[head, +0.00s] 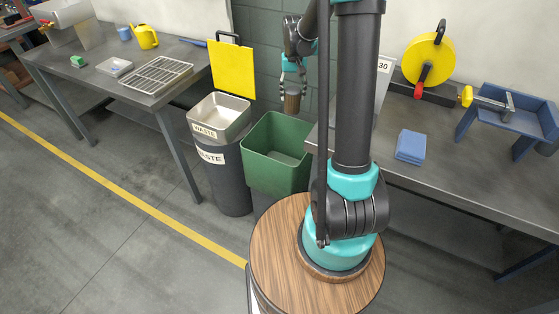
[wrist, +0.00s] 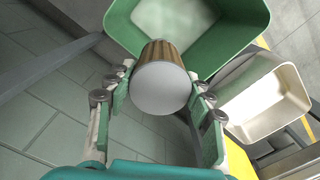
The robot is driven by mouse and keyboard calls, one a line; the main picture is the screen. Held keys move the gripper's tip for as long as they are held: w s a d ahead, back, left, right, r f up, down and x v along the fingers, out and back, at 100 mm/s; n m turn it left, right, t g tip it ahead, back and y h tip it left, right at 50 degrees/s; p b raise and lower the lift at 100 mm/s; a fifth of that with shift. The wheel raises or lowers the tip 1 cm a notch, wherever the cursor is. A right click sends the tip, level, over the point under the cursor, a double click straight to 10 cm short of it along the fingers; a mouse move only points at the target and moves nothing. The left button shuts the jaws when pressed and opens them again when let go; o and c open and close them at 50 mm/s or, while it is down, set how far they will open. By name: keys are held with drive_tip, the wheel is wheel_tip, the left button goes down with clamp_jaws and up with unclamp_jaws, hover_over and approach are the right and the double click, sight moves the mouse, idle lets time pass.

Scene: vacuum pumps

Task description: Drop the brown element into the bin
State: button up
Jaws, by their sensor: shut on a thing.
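The brown element (head: 292,104) is a short ribbed cylinder, held in the air. Its brown side (wrist: 160,49) and pale flat end show in the wrist view. My gripper (head: 292,88) is shut on it, with a finger on either side; the fingers also show in the wrist view (wrist: 163,85). The green bin (head: 265,177) is open at the top and looks empty. In the head view the element appears above its back rim. In the wrist view the element overlaps the edge of the green bin (wrist: 257,27).
A dark waste bin (head: 229,177) with a pale WASTE-labelled insert (head: 232,116) and raised yellow lid (head: 232,70) stands left of the green bin. The left bench (head: 75,60) holds a wire rack (head: 157,75).

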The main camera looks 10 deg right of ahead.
drive_tip(key=s+a+f+m, duration=0.3)
drive_tip(key=s+f+m, duration=0.2)
drive_tip(key=f, duration=0.6)
drive_tip(key=shift+s+a+f+m, duration=0.15)
drive_tip(key=shift+s+f+m, duration=0.05)
drive_tip(key=shift+f+m, duration=0.25)
drive_tip(key=o, duration=1.6)
drive_tip(key=shift+r, duration=0.1)
wheel_tip(320, 180, up, 12)
